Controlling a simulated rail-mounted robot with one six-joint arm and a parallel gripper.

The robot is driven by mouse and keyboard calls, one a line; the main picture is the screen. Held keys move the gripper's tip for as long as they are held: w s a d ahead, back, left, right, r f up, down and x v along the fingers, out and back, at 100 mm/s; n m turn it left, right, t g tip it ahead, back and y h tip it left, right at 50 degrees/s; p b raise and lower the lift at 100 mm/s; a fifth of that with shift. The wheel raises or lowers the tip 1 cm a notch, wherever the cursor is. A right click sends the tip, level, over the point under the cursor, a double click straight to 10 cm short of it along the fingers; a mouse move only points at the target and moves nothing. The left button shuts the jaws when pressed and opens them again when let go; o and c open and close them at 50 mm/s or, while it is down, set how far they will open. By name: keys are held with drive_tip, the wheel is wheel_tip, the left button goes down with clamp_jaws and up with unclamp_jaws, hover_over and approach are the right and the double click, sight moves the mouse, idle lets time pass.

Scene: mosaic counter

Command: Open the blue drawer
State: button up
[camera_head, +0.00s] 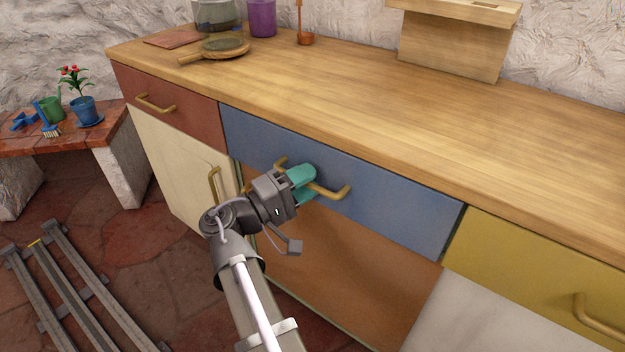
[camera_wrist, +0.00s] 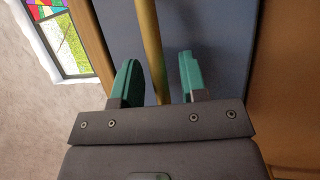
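The blue drawer (camera_head: 395,205) is in the middle of the counter front, and its face looks flush with the neighbouring drawers. Its brass bar handle (camera_head: 335,192) runs across the front. My gripper (camera_head: 303,184) is at the middle of this handle, with its teal fingertips around the bar. In the wrist view the handle (camera_wrist: 151,45) passes between the two spread fingers (camera_wrist: 160,80), with a gap on both sides. The blue drawer face (camera_wrist: 222,40) lies behind it. My gripper is open. Part of the handle is hidden behind the fingers in the head view.
A red drawer (camera_head: 185,112) is on the left and a yellow drawer (camera_head: 540,262) on the right, both with brass handles. An orange panel (camera_head: 350,265) lies below. The wooden countertop (camera_head: 400,125) overhangs slightly. A low tiled bench (camera_head: 85,142) with plants stands at left.

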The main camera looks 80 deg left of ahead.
clamp_jaws()
idle(0.5)
